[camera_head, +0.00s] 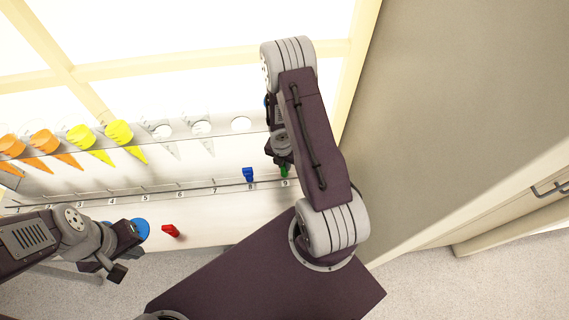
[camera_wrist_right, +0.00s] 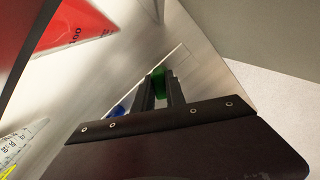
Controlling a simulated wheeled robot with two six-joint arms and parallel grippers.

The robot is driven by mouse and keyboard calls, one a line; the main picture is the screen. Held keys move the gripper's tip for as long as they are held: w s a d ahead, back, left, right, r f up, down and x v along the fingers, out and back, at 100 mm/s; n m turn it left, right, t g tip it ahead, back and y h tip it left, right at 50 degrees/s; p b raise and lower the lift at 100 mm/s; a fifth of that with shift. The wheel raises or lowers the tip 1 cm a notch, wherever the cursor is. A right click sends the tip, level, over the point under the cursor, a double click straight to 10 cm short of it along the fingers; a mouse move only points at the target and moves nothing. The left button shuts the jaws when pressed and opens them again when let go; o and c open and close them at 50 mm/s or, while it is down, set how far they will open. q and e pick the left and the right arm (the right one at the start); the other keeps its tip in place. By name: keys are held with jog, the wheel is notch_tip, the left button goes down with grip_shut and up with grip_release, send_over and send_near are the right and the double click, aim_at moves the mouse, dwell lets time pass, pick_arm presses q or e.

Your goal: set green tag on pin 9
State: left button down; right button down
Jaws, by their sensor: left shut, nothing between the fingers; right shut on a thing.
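The green tag (camera_head: 284,171) is at the number 9 label (camera_head: 286,183) on the shelf's lower rail (camera_head: 213,187). My right gripper (camera_head: 283,158) is shut on it; the right wrist view also shows the green tag (camera_wrist_right: 158,84) between the two fingers (camera_wrist_right: 160,92). I cannot tell whether the tag touches or hangs on pin 9, as the pin is hidden. My left gripper (camera_head: 112,272) is shut and empty at the lower left, in front of the shelf.
A blue tag (camera_head: 248,174) is at number 8, just left. A red tag (camera_head: 171,230) lies lower down near a blue disc (camera_head: 140,228). A red cone (camera_wrist_right: 75,25) is close in the wrist view. A cabinet wall (camera_head: 450,120) is to the right.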

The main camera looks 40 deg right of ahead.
jog(key=shift+f, duration=0.25)
jog(key=c, duration=1.3)
grip_release()
jog(key=r+p, duration=0.2)
jog(key=r, duration=0.1)
jog(key=r+p, duration=0.2)
jog(key=r, duration=0.1)
jog(key=a+r+p, duration=0.1)
jog(key=r+p, duration=0.2)
jog(key=shift+s+r, duration=0.15)
jog(key=shift+s, duration=0.15)
